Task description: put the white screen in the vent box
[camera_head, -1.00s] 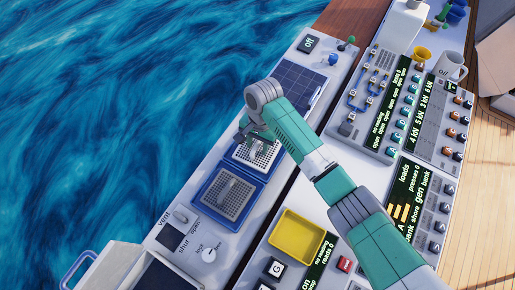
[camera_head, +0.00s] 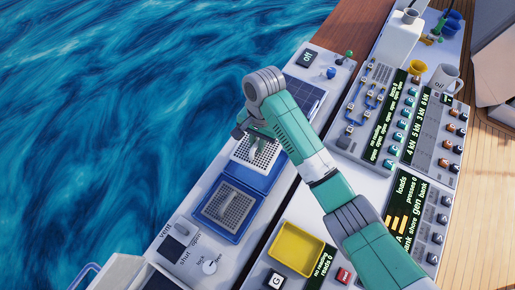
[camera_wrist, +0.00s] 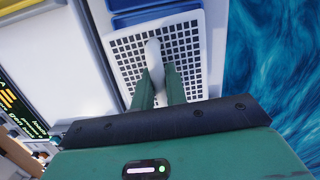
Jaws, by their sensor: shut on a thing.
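The white screen (camera_head: 262,153) is a square perforated plate with a raised grip. My gripper (camera_head: 257,143) is shut on that grip and holds the screen at the far end of the blue tray, apparently raised above it. The wrist view shows both fingers (camera_wrist: 160,88) around the grip, with the screen (camera_wrist: 187,45) beyond them. The area marked "vent" has a dark square (camera_head: 171,249) near the lower left; I cannot tell whether this is the vent box's opening.
The blue tray (camera_head: 250,176) holds a grey perforated screen (camera_head: 228,207) in its near compartment. A lock knob (camera_head: 209,267) and a small handle (camera_head: 182,229) flank the dark square. A yellow tray (camera_head: 297,248) lies to the right. Water borders the left edge.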

